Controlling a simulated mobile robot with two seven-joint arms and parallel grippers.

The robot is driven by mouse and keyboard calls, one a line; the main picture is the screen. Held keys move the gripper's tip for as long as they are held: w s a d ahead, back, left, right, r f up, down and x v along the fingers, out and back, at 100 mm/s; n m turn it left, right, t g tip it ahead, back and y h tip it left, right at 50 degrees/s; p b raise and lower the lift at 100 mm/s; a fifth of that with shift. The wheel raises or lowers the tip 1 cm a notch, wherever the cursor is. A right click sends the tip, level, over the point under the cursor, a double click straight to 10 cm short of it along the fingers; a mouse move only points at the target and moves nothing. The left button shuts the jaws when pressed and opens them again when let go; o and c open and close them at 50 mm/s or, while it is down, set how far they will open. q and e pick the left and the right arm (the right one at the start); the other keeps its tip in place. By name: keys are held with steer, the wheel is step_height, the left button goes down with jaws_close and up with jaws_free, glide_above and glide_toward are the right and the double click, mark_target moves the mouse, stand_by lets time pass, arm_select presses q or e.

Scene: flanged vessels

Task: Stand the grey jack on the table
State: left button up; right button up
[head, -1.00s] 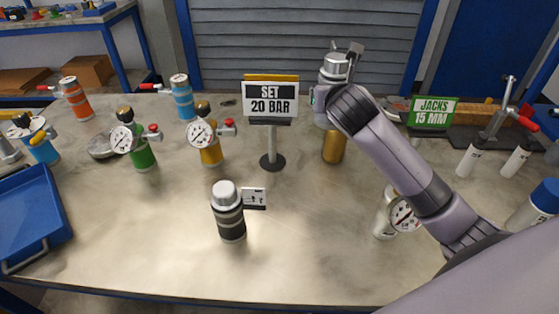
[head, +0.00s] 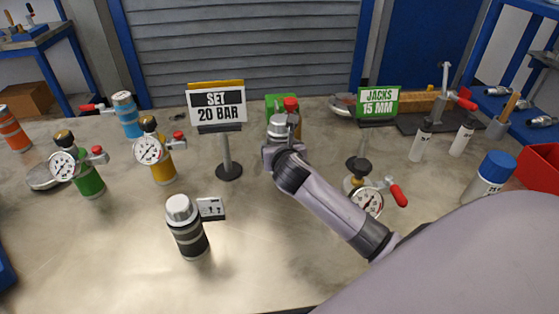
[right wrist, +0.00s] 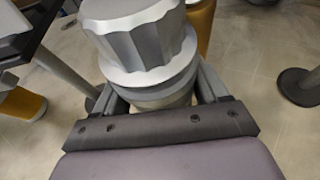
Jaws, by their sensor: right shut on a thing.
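The grey jack (head: 279,127) has a ribbed silver cap and is held upright by my right gripper (head: 275,156), right of the sign in the head view. In the right wrist view the jack (right wrist: 140,45) fills the upper middle, with the right gripper (right wrist: 158,98) shut around its body below the cap. Its lower end is hidden by the arm, so I cannot tell whether it touches the table (head: 265,255). My left gripper is not in view.
The "SET 20 BAR" sign (head: 218,108) stands left of the held jack. A dark banded jack (head: 187,227) stands at the front. A gauge vessel (head: 367,202) is right of my forearm. A gold cylinder (right wrist: 201,22) is close behind the jack. The front middle table is clear.

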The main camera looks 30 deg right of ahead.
steer(key=shift+f+b, duration=0.35)
steer(key=shift+f, duration=1.55)
steer(key=o, duration=1.7)
steer(key=shift+f, duration=0.25)
steer(key=shift+c, duration=0.2)
